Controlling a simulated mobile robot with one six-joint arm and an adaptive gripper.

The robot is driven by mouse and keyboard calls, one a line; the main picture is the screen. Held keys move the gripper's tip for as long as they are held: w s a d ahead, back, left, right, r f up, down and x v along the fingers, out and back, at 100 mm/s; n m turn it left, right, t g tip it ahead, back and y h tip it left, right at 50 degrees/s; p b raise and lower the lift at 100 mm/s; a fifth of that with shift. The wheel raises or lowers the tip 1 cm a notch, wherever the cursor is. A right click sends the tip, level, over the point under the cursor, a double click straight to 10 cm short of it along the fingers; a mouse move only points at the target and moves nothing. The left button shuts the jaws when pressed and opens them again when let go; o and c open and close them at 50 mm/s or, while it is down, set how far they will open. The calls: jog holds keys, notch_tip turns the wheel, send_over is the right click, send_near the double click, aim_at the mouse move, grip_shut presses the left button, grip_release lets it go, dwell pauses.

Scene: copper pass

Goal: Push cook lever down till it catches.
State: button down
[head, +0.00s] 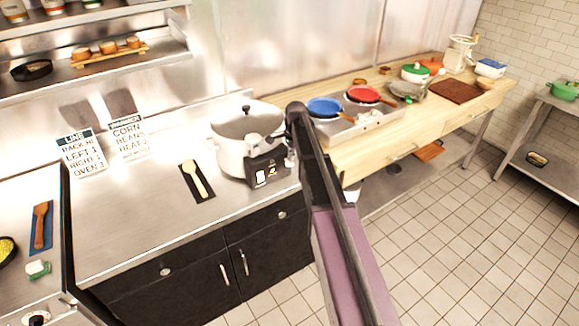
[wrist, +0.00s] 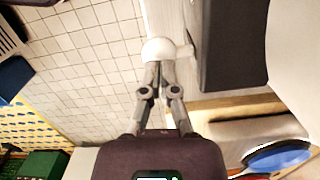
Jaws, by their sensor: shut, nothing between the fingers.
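The white cooker (head: 232,155) stands on the steel counter, with a dark control panel (head: 268,170) on its front. In the wrist view the dark panel (wrist: 232,45) is at the upper right. A pale rounded lever knob (wrist: 158,50) sticks out to the left of it on a short stem. My gripper (wrist: 160,68) is shut and empty, with its fingertips at the knob's lower edge in the picture. I cannot tell whether they touch it. In the head view my arm hides part of the cooker's right side, and the lever is not clear there.
A wooden spoon (head: 195,180) lies on a dark mat left of the cooker. Two sign cards (head: 84,153) stand behind it. A blue pan (head: 324,106) and a red pan (head: 364,94) are to the right. The tiled floor (head: 470,230) is open at right.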

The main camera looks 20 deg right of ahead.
aim_at(291, 164)
jog(key=shift+f, duration=0.15)
dwell(0.3)
notch_tip(291, 164, down, 4)
jog(key=b, duration=0.4)
jog(key=shift+r, duration=0.35)
jog(key=d, duration=0.1)
jog(key=d+p, duration=0.1)
jog(key=d+r, duration=0.1)
jog(key=shift+w, duration=0.3)
jog(key=shift+a, duration=0.2)
